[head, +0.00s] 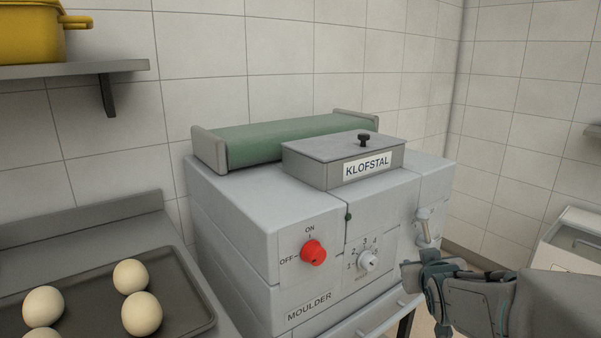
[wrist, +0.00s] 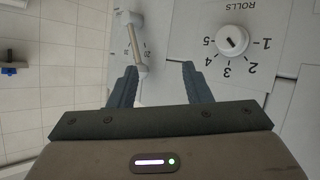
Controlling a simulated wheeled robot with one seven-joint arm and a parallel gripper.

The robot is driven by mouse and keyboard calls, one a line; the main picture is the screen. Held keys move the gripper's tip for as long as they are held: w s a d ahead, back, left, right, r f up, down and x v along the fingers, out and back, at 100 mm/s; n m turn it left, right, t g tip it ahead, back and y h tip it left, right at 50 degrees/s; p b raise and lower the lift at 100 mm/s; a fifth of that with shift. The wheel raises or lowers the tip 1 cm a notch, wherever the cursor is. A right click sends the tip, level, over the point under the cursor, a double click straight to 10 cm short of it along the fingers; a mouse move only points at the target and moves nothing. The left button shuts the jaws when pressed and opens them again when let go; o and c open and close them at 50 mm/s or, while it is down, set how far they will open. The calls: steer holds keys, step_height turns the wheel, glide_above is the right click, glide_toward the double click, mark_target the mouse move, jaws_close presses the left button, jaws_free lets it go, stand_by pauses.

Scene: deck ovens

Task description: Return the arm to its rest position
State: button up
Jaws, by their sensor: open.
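My gripper (head: 418,278) is at the lower right of the head view, in front of the right part of the grey moulder (head: 235,232). In the wrist view my gripper (wrist: 159,68) has its two dark fingers apart, with nothing between them but the machine's pale front. A small lever (head: 424,226) on the moulder is just above the gripper in the head view. In the wrist view the lever (wrist: 136,42) shows just beyond the left finger. I cannot tell whether the finger touches it.
The moulder's front carries a red knob (head: 313,252) and a numbered dial (head: 367,261). A KLOFSTAL box (head: 310,171) and a green roller (head: 285,139) are on top. A tray (head: 190,292) with dough balls is at left. A pale bin (head: 572,236) is at right.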

steer(key=s+a+r+g+p, duration=0.2)
steer(key=s+a+g+p, duration=0.1)
steer(key=s, duration=0.4)
steer(key=s+a+r+g+y+p, duration=0.1)
steer(key=s+a+r+g+p, duration=0.1)
steer(key=s, duration=0.5)
steer(key=s+a+r+g+y+p, duration=0.1)
steer(key=s+a+r+g+p, duration=0.1)
steer(key=s+a+g+p, duration=0.3)
steer(key=shift+s+a+r+m+p, duration=0.25)
steer(key=shift+s+a+m+p, duration=0.15)
steer(key=shift+s+p, duration=0.7)
